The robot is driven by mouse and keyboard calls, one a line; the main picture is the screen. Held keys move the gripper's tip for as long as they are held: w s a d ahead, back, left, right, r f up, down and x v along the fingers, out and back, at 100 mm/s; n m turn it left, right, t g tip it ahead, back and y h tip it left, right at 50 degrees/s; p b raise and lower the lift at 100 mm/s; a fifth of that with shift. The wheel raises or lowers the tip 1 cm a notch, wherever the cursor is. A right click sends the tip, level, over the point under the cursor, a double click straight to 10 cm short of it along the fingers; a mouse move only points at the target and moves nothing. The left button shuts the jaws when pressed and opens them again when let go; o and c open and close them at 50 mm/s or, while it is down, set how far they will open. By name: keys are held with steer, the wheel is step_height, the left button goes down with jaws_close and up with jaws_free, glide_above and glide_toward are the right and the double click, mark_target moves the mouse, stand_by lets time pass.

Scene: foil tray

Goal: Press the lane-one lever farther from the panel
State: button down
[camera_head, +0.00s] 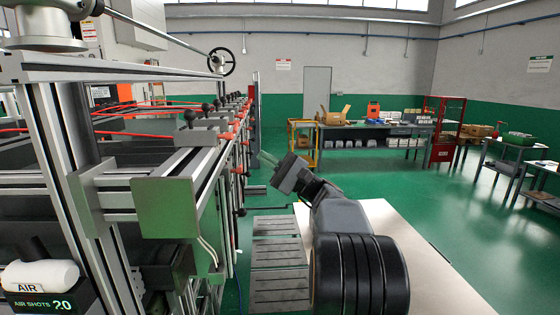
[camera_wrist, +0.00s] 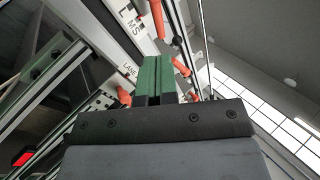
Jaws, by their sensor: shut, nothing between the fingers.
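My gripper (camera_head: 268,158) is beside the right side of the machine, its green fingers pointing up and left toward it. In the wrist view the green fingers (camera_wrist: 158,68) are shut together and empty. Orange levers show around them: one (camera_wrist: 157,18) beyond the tips, one (camera_wrist: 182,64) just right of the fingers, and one (camera_wrist: 125,97) to the left. A white label (camera_wrist: 127,72) beginning "LAN" sits by the left lever; its number is not readable. I cannot tell which levers belong to lane one, nor whether the fingers touch any. In the head view, red levers (camera_head: 241,211) line the machine's side.
The machine's frame (camera_head: 100,195) fills the left, with black knobs (camera_head: 208,109) along its top. A grey slatted step (camera_head: 280,270) lies below my arm. Green floor to the right is open, with workbenches (camera_head: 375,128) far behind.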

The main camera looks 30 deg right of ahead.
mark_target(233, 138)
steer(key=p+x, duration=0.2)
steer(key=x, duration=0.5)
steer(key=shift+p, duration=0.4)
steer(key=shift+a+f, duration=0.1)
